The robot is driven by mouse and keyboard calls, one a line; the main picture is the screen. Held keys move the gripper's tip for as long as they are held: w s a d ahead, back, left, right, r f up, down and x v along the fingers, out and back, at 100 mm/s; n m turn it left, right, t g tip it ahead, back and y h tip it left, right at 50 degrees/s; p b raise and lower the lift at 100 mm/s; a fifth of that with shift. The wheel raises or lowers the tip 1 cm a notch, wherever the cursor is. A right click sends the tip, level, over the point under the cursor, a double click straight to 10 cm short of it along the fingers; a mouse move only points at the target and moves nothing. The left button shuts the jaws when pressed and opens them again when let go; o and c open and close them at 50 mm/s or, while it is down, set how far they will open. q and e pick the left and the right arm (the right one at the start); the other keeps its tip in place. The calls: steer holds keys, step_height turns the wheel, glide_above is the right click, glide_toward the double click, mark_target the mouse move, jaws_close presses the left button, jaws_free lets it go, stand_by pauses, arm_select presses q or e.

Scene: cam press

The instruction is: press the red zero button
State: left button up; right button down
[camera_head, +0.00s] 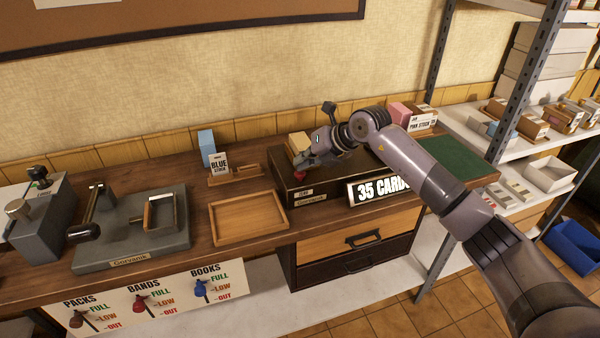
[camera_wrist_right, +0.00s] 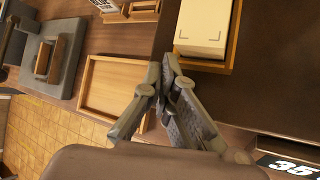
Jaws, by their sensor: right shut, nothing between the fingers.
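The red zero button (camera_head: 299,175) shows as a small red patch at the front left of the dark counting machine (camera_head: 330,188), above a small label. My right gripper (camera_head: 304,164) is just above and behind the button in the head view, shut and empty, pointing down. I cannot tell whether its fingertips touch the button. In the right wrist view the closed fingertips (camera_wrist_right: 164,70) are over the machine's edge, and the button cannot be made out there. My left gripper is not in view.
A block of cards (camera_wrist_right: 203,25) sits in a wooden holder on the machine, close to my fingers. A display (camera_head: 383,189) reads 35 CARDS. An empty wooden tray (camera_head: 248,239) lies to the left, with a grey press (camera_head: 130,255) beyond it. Blue stock (camera_head: 207,145) stands behind.

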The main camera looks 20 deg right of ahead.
steer(key=shift+f+b, duration=0.4)
steer(key=shift+f, duration=0.3)
stand_by(0.3)
steer(key=shift+r, duration=0.1)
steer(key=shift+r+p, duration=0.8)
steer(key=shift+r, duration=0.3)
steer(key=shift+r+p, duration=1.7)
steer(key=shift+r, duration=0.85)
